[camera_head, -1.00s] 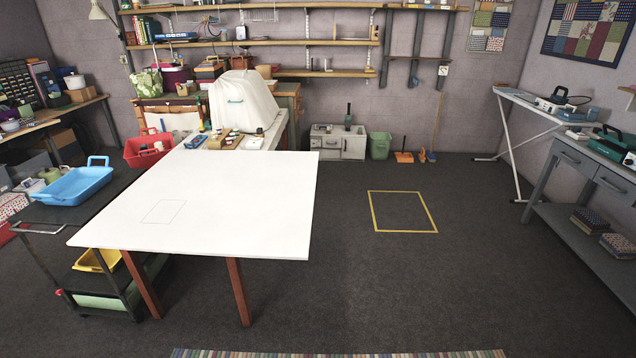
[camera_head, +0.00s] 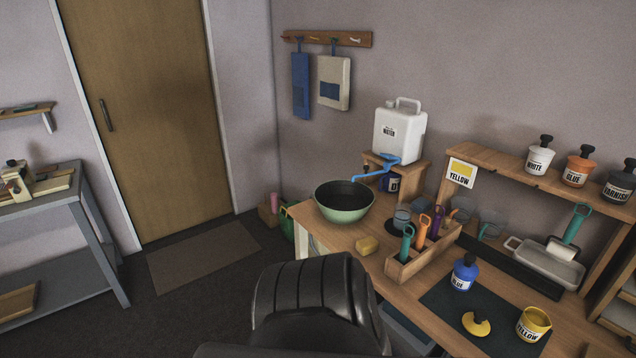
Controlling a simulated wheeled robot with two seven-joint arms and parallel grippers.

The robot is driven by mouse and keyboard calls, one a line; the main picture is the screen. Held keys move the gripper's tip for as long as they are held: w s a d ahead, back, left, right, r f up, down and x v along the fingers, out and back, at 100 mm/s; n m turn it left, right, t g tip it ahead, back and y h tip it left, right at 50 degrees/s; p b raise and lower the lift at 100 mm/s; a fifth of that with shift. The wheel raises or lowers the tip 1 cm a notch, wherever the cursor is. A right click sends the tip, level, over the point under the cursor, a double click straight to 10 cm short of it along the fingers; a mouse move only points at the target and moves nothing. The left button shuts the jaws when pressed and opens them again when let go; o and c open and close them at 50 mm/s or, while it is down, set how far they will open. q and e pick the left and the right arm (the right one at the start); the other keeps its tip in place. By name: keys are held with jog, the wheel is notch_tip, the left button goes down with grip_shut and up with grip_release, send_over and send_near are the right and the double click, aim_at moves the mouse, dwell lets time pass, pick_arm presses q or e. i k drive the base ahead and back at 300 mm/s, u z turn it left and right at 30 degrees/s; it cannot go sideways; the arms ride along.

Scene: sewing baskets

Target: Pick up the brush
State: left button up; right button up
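A wooden caddy (camera_head: 421,259) on the workbench holds several upright tools with loop-ended handles. A teal handle (camera_head: 407,243), an orange handle (camera_head: 422,232) and a purple handle (camera_head: 437,222) show. Their lower ends are hidden inside the caddy, so I cannot tell which are brushes. Another teal-handled tool (camera_head: 575,224), with a pale head, leans in a grey tray (camera_head: 545,264) at the right. Neither of my grippers is in view.
A white water canister (camera_head: 400,134) stands behind.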

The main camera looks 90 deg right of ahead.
aim_at(407, 240)
jog(key=z, duration=3.4)
jog(key=k, duration=1.35)
jog(key=z, duration=0.5)
jog(key=i, duration=0.55)
jog(key=z, duration=0.5)
jog(key=i, duration=0.8)
jog(key=u, duration=0.3)
